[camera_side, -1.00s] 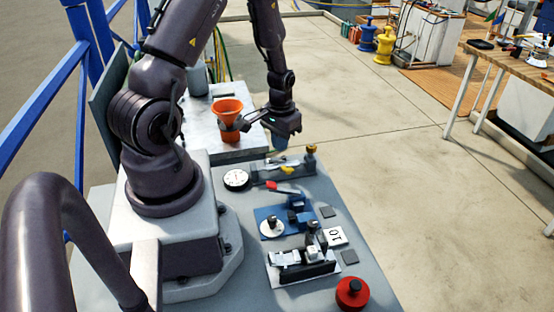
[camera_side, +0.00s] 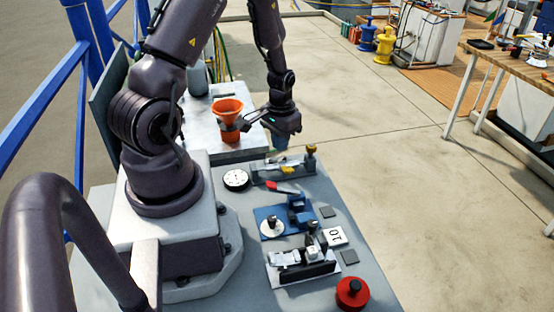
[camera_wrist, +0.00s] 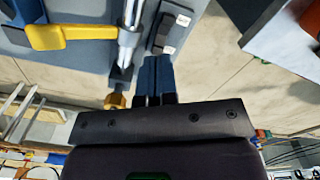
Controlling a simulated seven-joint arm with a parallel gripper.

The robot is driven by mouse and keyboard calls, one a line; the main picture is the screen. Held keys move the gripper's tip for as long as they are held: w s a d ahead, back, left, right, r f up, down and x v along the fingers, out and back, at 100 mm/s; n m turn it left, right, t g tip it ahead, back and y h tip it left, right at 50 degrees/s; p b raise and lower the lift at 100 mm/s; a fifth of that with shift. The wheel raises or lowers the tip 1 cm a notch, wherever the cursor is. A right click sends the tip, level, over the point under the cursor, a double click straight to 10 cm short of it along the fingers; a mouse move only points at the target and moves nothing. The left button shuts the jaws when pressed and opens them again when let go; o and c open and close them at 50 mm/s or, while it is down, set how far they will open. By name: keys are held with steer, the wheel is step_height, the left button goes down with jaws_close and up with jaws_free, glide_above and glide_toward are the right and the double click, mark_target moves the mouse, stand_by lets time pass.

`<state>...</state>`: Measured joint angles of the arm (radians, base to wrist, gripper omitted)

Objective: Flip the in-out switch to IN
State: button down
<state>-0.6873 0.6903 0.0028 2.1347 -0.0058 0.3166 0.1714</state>
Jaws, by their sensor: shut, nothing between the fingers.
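In the wrist view a dark switch (camera_wrist: 172,30) with small white labels sits on the grey panel, beside a silver rod. The labels are too small to read, and I cannot tell which way the switch is set. My gripper (camera_wrist: 153,62) is shut and empty, its blue fingers together and pointing toward the switch's near end. They look close to it, but I cannot tell whether they touch. In the side view my gripper (camera_side: 281,143) points down over the panel's far end, and the switch is hard to make out there.
A yellow lever (camera_wrist: 60,36) and the silver rod (camera_wrist: 130,35) with a brass knob (camera_wrist: 116,101) lie left of the switch in the wrist view. In the side view an orange funnel (camera_side: 229,108) stands left of my gripper. A red button (camera_side: 352,292) is at the panel's near end.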

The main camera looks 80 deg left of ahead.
mark_target(280, 160)
steer(key=shift+f, duration=1.6)
stand_by(0.8)
steer(key=shift+r, duration=3.5)
steer(key=s+d+r+m+t, duration=0.2)
steer(key=s+d+r+m, duration=0.1)
steer(key=d+r, duration=0.7)
steer(key=s+d+r+m+t, duration=0.3)
steer(key=d+r, duration=0.8)
steer(key=r, duration=0.4)
steer(key=shift+r+t, duration=0.3)
steer(key=shift+r, duration=0.05)
